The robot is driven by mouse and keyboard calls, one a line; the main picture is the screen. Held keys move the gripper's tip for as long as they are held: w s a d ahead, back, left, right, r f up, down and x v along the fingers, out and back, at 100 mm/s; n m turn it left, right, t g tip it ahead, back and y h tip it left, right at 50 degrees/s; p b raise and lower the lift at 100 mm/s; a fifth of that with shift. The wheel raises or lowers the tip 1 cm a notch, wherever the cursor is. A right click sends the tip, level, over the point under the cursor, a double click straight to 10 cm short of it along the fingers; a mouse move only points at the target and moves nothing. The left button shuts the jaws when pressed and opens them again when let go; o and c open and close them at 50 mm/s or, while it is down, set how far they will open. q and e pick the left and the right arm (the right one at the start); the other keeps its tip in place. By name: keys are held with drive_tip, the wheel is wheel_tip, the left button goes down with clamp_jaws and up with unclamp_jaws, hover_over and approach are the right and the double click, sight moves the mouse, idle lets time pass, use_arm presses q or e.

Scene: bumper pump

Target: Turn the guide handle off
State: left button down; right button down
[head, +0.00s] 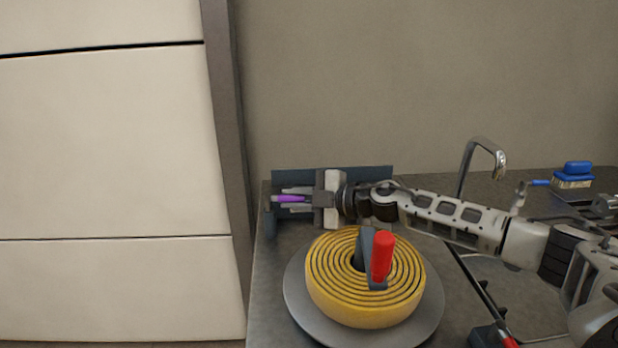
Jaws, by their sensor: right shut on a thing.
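A thin purple piece (289,198) lies between the fingers of my right gripper (292,200), in front of a dark blue-grey panel (375,174) at the left end of the counter. The gripper is shut on this piece and points left. The fingers and wrist hide much of what is behind them. A red upright handle (382,258) stands on a dark grey bracket in the middle of a yellow coil (340,300), below and right of the gripper and apart from it. I cannot tell from its look which handle is the guide handle. My left gripper is not in view.
The coil sits on a round grey plate (298,301) on the dark counter (268,320). A tall cream cabinet (110,150) borders the left side. A curved metal tap (485,150) and a blue brush (572,175) are at the back right.

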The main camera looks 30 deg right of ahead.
drive_tip(key=shift+s+a+r+m+t+h+p, duration=0.25)
drive_tip(key=shift+m+t+h+p, duration=0.25)
drive_tip(key=shift+p, duration=0.55)
drive_tip(key=shift+f, duration=0.1)
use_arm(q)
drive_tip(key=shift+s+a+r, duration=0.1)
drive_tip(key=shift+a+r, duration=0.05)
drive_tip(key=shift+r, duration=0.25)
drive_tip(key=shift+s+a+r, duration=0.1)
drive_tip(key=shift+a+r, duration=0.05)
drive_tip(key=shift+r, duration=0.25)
use_arm(e)
drive_tip(key=shift+f+h, duration=0.2)
drive_tip(key=shift+h, duration=0.1)
drive_tip(key=c, duration=1.4)
unclamp_jaws()
drive_tip(key=shift+r, duration=0.1)
